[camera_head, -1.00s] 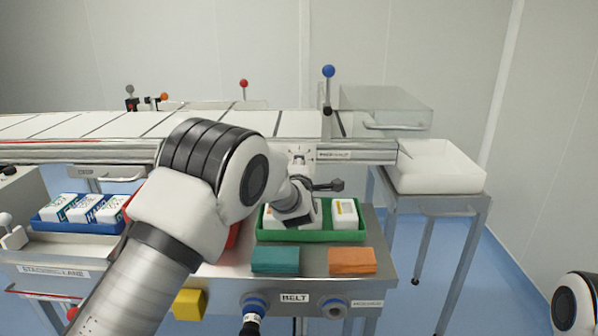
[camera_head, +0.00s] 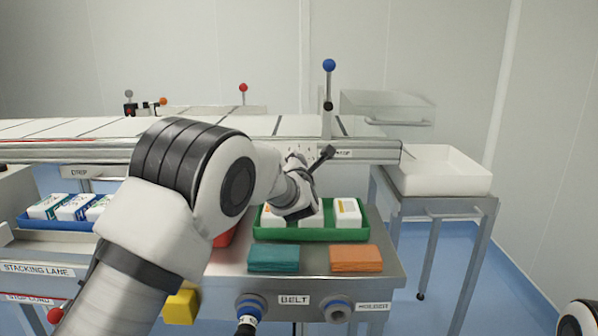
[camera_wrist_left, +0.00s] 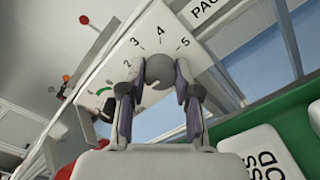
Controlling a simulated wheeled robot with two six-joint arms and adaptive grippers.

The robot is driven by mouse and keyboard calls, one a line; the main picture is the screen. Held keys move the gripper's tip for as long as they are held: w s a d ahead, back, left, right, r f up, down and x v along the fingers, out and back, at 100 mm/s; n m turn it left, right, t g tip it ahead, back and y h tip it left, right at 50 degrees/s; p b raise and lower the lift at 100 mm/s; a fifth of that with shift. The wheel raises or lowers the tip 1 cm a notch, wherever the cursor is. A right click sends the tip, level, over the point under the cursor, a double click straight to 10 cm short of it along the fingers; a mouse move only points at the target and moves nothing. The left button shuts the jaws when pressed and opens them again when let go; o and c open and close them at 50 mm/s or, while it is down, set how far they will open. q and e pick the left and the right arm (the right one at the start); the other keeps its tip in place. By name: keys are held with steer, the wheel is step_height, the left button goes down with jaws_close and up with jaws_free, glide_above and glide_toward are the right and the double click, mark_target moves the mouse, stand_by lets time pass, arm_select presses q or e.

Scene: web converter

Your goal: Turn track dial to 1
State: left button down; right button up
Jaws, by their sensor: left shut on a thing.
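My left gripper (camera_wrist_left: 160,84) is shut on the knob, one finger on each side. The knob's pointer and the number 1 cannot be made out. In the head view, my left arm and wrist hide most of the dial under the conveyor's edge. My right gripper is out of view; only a piece of my right arm shows at the lower right corner.
Below the dial, a green tray (camera_head: 345,234) holds white packs, near my left wrist. A teal block (camera_head: 273,258) and an orange block (camera_head: 356,258) lie in front. A blue-knobbed lever (camera_head: 328,65) rises above the conveyor (camera_head: 285,126). A white bin (camera_head: 445,180) stands right.

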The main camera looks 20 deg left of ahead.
arm_select(q)
steer(key=shift+f+n, duration=0.25)
steer(key=shift+n, duration=0.05)
steer(key=c, duration=0.8)
jaws_free()
steer(key=shift+r, duration=0.1)
steer(key=shift+s, duration=0.1)
steer(key=v, duration=0.7)
steer(key=shift+s, duration=0.2)
